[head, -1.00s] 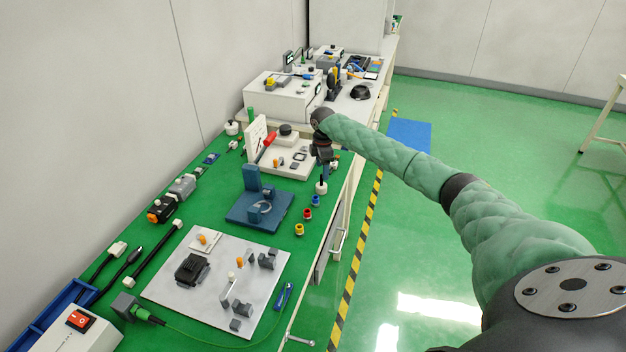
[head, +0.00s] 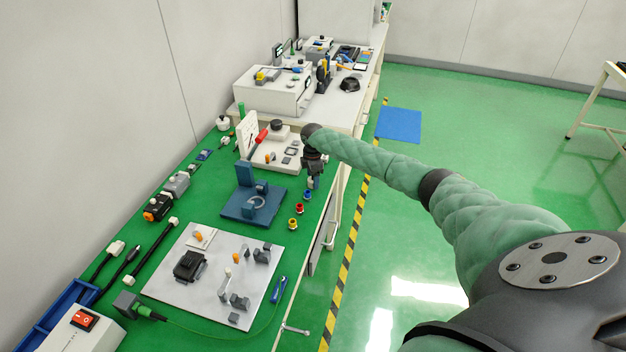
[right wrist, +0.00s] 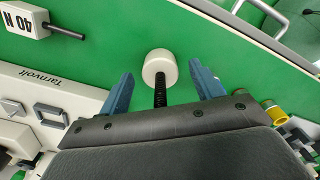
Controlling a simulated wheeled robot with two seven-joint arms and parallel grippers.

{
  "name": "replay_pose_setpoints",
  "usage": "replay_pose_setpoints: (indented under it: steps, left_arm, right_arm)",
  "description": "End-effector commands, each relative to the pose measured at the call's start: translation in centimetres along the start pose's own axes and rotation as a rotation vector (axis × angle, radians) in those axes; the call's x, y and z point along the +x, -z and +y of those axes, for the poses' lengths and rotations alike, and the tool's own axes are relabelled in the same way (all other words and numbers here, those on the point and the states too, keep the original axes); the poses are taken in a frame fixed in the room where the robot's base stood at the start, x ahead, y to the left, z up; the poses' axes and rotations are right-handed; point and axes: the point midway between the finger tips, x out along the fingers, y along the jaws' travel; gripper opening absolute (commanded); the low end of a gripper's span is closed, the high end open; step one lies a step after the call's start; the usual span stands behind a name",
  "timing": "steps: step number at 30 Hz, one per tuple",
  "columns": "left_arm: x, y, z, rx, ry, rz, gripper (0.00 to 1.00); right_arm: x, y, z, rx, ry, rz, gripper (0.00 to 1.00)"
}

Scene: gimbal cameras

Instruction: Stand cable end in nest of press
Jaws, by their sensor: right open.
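My right gripper (head: 313,180) is open over the bench's right edge, near the coloured rings. In the right wrist view, its blue fingers (right wrist: 161,82) stand apart on both sides of a black stem on a white round piece (right wrist: 158,65); I cannot tell whether they touch it. A white base with a red-handled lever (head: 262,136) lies beyond, and a blue fixture with an upright and a ring (head: 252,203) stands nearer; I cannot tell which is the press. Black cables with white ends (head: 150,252) lie at the left. My left gripper is out of view.
A grey plate (head: 210,270) with small parts covers the near bench. Red and yellow rings (head: 297,216) stand by the right edge. A white instrument box (head: 270,90) stands behind. Green mat lies bare between stations.

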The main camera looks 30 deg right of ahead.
Motion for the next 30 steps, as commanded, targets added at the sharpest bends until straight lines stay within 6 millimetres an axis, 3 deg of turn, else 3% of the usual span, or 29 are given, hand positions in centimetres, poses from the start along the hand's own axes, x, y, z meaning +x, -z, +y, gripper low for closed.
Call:
replay_pose_setpoints:
  steps: [9, 17, 30]
  left_arm:
    - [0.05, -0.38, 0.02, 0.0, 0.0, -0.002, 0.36]
    - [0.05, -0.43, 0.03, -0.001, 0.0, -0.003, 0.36]
    - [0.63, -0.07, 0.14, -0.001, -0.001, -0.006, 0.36]
  right_arm:
    - [0.36, -0.01, 0.01, 0.0, 0.0, 0.0, 0.65]
    - [0.34, 0.0, 0.0, 0.0, 0.0, 0.0, 0.14]
    - [-0.48, -0.02, 0.06, -0.001, -0.001, 0.001, 0.14]
